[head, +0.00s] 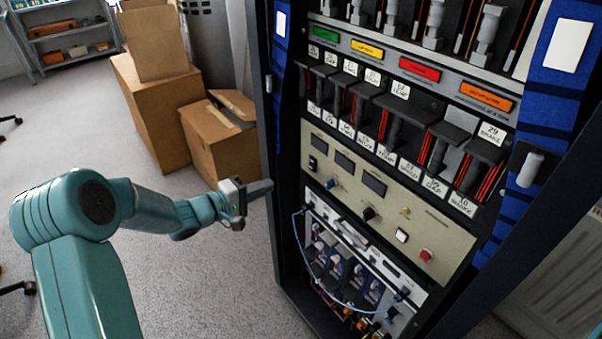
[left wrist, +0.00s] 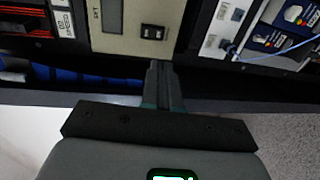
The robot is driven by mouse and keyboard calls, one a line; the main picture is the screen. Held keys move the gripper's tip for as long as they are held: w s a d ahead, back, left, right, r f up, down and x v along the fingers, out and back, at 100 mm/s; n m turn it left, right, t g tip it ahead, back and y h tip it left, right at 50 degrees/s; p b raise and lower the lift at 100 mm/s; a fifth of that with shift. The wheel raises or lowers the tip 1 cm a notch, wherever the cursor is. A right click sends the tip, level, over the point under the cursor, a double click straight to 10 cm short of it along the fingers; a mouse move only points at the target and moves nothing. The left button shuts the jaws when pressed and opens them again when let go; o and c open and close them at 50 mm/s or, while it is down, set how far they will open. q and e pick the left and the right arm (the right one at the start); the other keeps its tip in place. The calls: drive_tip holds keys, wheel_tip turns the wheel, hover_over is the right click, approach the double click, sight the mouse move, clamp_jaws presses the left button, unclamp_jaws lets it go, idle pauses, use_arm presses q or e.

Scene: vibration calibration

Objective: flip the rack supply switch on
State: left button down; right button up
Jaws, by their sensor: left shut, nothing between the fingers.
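The beige supply panel (head: 385,200) sits in the middle of the tall dark rack. A small black rocker switch (head: 312,164) is at its left edge. The switch also shows in the left wrist view (left wrist: 152,32), just beyond the fingertips; I cannot tell which way it is set. My left gripper (head: 268,186) is shut and empty. It points right at the rack's left edge, a little lower than the switch and apart from it. In the left wrist view its closed fingers (left wrist: 160,66) point up toward the switch. My right gripper is not in view.
The panel also bears a blue knob (head: 333,183), a black knob (head: 369,214), a white button (head: 401,236) and a red button (head: 426,255). A cabled unit (head: 350,270) is below. The rack's left frame post (head: 268,120) stands by the gripper. Cardboard boxes (head: 160,110) stand behind.

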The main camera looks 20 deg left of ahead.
sight(311, 169)
use_arm(q)
drive_tip(key=b+x, duration=0.1)
drive_tip(key=x, duration=1.1)
drive_tip(key=shift+f, duration=0.15)
drive_tip(key=shift+w+d+b, duration=0.1)
drive_tip(key=shift+d+b, duration=0.05)
drive_tip(key=shift+b, duration=0.2)
